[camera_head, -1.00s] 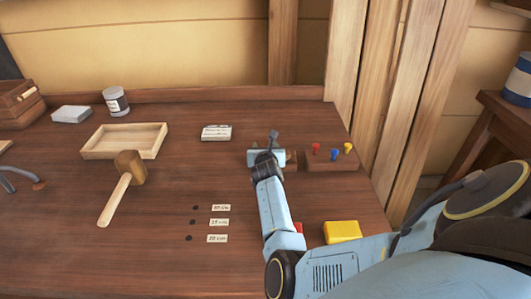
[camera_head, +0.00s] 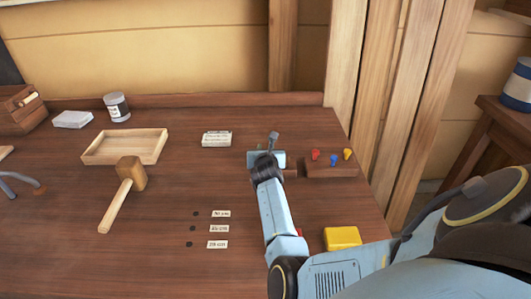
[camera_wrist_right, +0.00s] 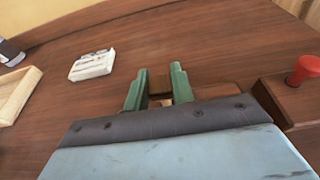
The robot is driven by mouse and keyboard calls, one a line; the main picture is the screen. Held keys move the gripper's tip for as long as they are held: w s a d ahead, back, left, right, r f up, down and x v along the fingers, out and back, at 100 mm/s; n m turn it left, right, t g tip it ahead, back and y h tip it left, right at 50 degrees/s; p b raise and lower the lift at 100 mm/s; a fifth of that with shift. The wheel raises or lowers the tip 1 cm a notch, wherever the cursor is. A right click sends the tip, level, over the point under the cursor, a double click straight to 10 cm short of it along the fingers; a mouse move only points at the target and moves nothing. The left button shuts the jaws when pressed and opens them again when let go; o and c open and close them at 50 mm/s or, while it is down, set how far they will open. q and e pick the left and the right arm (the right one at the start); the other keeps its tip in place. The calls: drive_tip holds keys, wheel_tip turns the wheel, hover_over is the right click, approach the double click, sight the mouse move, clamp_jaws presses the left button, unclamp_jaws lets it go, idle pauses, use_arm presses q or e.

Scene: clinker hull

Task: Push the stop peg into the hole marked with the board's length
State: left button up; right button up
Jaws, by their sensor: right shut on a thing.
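My right gripper (camera_head: 266,160) is low over the bench, left of the peg rack. In the right wrist view its green fingers (camera_wrist_right: 157,88) are shut on a small brown wooden piece (camera_wrist_right: 160,82). It may be the stop peg, but most of it is hidden. Three dark holes run in a column on the bench front; the middle hole (camera_head: 194,228) is one. Each has a white label beside it, such as the middle label (camera_head: 219,229); the print is too small to read surely. A white written card (camera_head: 217,139) lies behind them. My left gripper is out of view.
The brown rack (camera_head: 331,170) with red, blue and yellow pegs stands right of the gripper. A mallet (camera_head: 131,174), shallow wooden tray (camera_head: 91,160), jar (camera_head: 117,107) and grey curved tool (camera_head: 20,184) lie leftward. A yellow block (camera_head: 341,237) is near my right arm. Bench between card and labels is clear.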

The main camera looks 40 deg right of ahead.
wheel_tip(320, 180, up, 7)
drive_tip(key=shift+p, duration=0.8)
drive_tip(key=shift+w+a+r, duration=0.1)
drive_tip(key=shift+a+r, duration=0.15)
drive_tip(key=shift+a, duration=0.25)
drive_tip(key=shift+a+r, duration=0.2)
drive_tip(key=shift+a, duration=0.25)
drive_tip(key=a+n+y, duration=0.1)
drive_tip(key=a, duration=0.4)
drive_tip(key=a+f+n+t+y+b, duration=0.1)
drive_tip(key=a, duration=0.3)
drive_tip(key=a+f+n+t+y+b, duration=0.1)
drive_tip(key=a, duration=0.4)
drive_tip(key=shift+s+a, duration=0.3)
drive_tip(key=s+a+f+n+t+y+b, duration=0.1)
drive_tip(key=s+a+n+y, duration=0.1)
drive_tip(key=a, duration=0.5)
drive_tip(key=s+a+f+n+y, duration=0.1)
drive_tip(key=s+a+y, duration=0.15)
drive_tip(key=a, duration=0.55)
drive_tip(key=shift+h, duration=0.35)
wheel_tip(320, 180, down, 6)
drive_tip(key=b, duration=0.6)
drive_tip(key=shift+s+r, duration=0.15)
drive_tip(key=shift+r, duration=0.05)
drive_tip(key=shift+f, duration=0.1)
drive_tip(key=shift+f, duration=0.2)
drive_tip(key=shift+f, duration=0.2)
